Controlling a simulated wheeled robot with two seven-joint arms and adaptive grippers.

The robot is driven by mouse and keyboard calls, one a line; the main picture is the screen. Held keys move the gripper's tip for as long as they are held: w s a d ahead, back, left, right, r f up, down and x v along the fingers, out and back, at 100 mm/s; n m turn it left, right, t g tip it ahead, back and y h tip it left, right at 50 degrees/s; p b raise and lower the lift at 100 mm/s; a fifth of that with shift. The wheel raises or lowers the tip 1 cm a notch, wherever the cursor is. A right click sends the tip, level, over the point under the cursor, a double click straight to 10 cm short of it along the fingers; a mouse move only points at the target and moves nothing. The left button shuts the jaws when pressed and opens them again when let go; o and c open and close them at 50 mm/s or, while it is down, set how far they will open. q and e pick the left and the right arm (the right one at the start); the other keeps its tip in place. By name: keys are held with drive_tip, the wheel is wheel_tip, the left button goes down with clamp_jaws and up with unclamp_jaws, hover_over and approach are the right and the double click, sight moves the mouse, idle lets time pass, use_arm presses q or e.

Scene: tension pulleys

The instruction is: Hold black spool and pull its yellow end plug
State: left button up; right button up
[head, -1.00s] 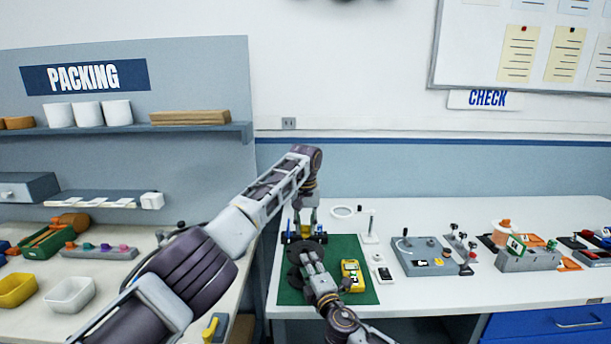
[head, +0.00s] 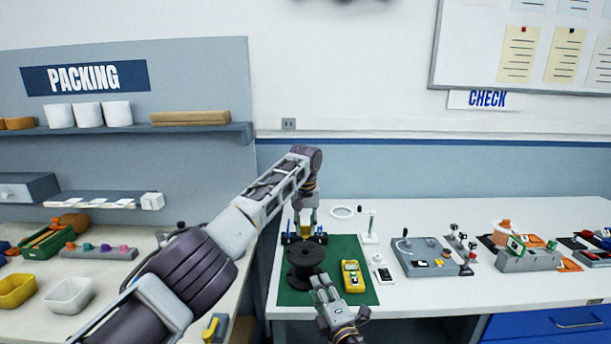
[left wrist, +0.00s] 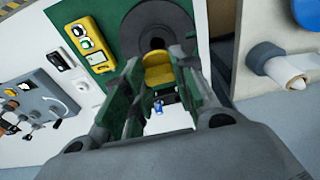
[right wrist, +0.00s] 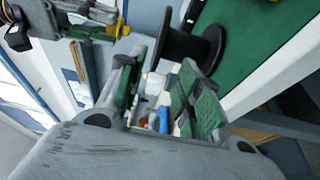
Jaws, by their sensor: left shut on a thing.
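The black spool (head: 306,254) stands upright on the green mat (head: 352,243). Its flanges also show in the right wrist view (right wrist: 186,44), and its top flange shows behind my fingers in the left wrist view (left wrist: 165,28). My left gripper (head: 305,236) is above the spool, shut on the yellow end plug (left wrist: 158,70). In the right wrist view the yellow plug (right wrist: 118,30) appears apart from the spool, with a gap between. My right gripper (head: 325,284) is open and empty, just in front of the spool and to its right, not around it.
A yellow meter (head: 352,275) lies on the mat, right of the spool. A grey control box (head: 424,258) stands farther right. The mat's right front corner looks clear.

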drive_tip(key=shift+v, duration=1.1)
